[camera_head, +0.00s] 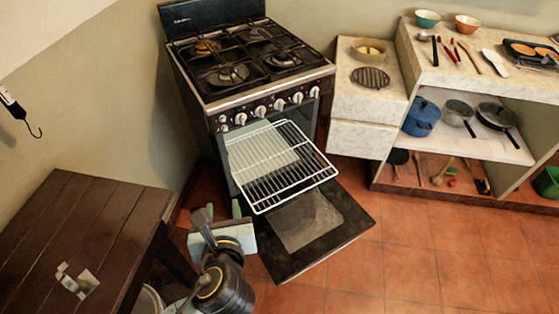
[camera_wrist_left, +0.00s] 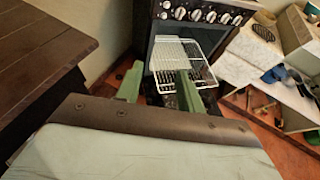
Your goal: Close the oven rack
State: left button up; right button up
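The white wire oven rack (camera_head: 297,181) sticks out of the open oven (camera_head: 262,110), above the lowered oven door (camera_head: 345,222). The rack also shows in the left wrist view (camera_wrist_left: 178,57), ahead of the fingers. My left gripper (camera_head: 222,210) is low, to the left of the rack and door in the head view. Its green fingers (camera_wrist_left: 158,80) are spread apart with nothing held between them. In the left wrist view the right finger overlaps the rack's near part; I cannot tell whether they touch. My right gripper is not in view.
A dark wooden table (camera_head: 95,225) stands at the left, close to my left arm. A stone-topped counter (camera_head: 365,105) and a shelf with pots (camera_head: 460,112) stand to the right. The tiled floor (camera_head: 440,255) at the front right is clear.

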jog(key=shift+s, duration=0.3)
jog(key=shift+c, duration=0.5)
